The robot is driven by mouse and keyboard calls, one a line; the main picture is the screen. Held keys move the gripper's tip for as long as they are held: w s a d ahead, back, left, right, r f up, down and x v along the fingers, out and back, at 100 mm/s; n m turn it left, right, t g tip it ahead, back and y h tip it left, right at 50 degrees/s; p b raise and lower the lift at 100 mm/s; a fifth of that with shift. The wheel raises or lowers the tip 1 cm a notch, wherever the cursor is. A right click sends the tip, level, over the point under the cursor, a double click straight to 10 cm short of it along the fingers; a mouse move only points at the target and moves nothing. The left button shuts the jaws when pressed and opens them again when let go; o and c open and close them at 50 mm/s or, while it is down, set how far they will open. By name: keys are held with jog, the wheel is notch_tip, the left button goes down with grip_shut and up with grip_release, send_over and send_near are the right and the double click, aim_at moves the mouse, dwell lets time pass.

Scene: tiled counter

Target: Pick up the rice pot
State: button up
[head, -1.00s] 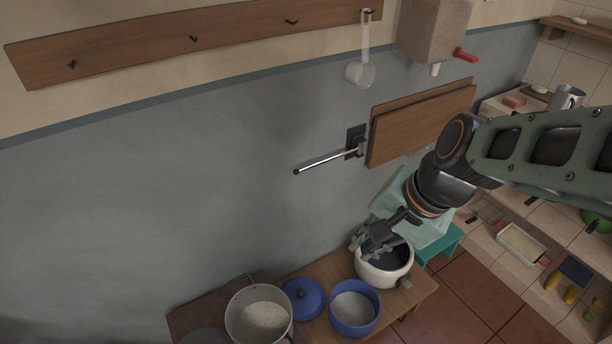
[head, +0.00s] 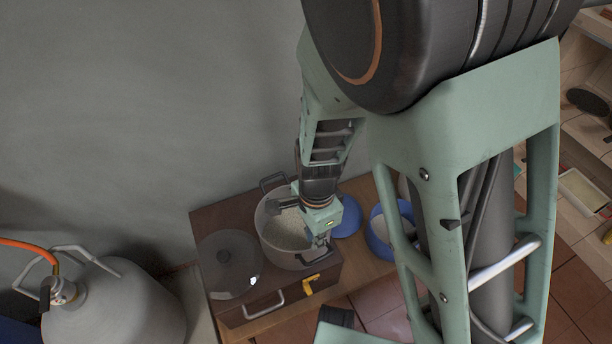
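The metal pot (head: 267,231) holds pale, rice-like grains (head: 290,230) and stands without a lid on a dark wooden stand. One of its handles (head: 273,182) shows at the far left side and another (head: 316,257) at the near right side. My gripper (head: 319,241) points down at the pot's right rim, close to the near right handle. The fingers are small and partly hidden by the wrist, so I cannot tell whether they are open, shut or touching the handle.
A dark glass lid (head: 228,265) lies left of the pot. A blue lid (head: 347,217) and a blue pot (head: 377,235) are to the right, partly behind my arm. A grey gas cylinder (head: 115,305) with an orange hose stands at the left. The wall is close behind.

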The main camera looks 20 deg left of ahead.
aim_at(311, 255)
jog(key=shift+a+f+b, duration=0.15)
jog(key=shift+f+b, duration=1.25)
jog(key=shift+f, duration=1.2)
jog(key=shift+a+f+b, duration=0.1)
jog(key=shift+f+b, duration=1.3)
jog(key=shift+f, duration=1.2)
jog(key=shift+r, duration=0.1)
grip_shut()
jog(key=shift+r, duration=0.15)
